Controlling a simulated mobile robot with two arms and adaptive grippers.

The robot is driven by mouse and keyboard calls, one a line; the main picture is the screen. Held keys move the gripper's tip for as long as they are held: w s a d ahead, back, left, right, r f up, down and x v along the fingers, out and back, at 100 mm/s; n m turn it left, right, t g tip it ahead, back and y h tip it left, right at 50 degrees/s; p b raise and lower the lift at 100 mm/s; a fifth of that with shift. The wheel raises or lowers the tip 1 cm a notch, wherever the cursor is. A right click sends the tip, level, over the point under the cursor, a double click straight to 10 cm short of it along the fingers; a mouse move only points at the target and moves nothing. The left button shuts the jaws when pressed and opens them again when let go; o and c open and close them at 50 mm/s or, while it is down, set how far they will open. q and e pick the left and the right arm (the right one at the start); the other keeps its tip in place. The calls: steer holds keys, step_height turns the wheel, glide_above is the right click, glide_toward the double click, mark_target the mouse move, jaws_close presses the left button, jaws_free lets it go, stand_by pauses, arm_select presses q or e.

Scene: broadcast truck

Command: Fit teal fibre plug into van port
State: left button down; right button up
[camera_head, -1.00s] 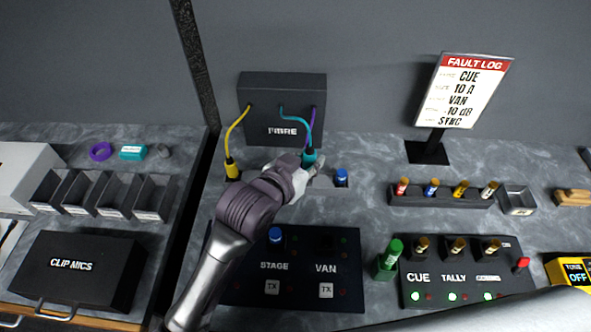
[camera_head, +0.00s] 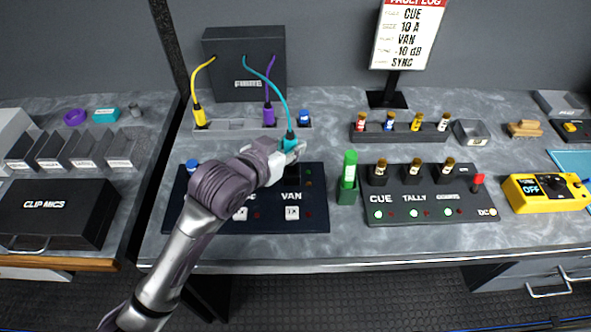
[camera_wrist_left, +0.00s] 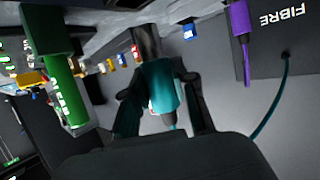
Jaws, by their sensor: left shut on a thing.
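My left gripper (camera_head: 291,152) is shut on the teal fibre plug (camera_head: 289,141) and holds it over the back of the dark STAGE/VAN panel (camera_head: 262,226), above the VAN label. The plug's teal cable arcs up to the black FIBRE box (camera_head: 262,50). In the left wrist view the teal plug (camera_wrist_left: 166,88) sits between the two dark fingers. The van port is hidden behind the gripper, so I cannot tell whether the plug touches it. The right gripper is not in view.
A green cylinder (camera_head: 349,168) stands close right of the panel. The CUE/TALLY panel (camera_head: 430,201) lies farther right.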

mark_target(290, 164)
arm_select(q)
steer(key=shift+f, duration=0.9)
step_height(290, 164, down, 3)
steer(key=shift+f, duration=0.1)
steer(key=c, duration=0.9)
jaws_free()
steer(key=shift+f, duration=0.15)
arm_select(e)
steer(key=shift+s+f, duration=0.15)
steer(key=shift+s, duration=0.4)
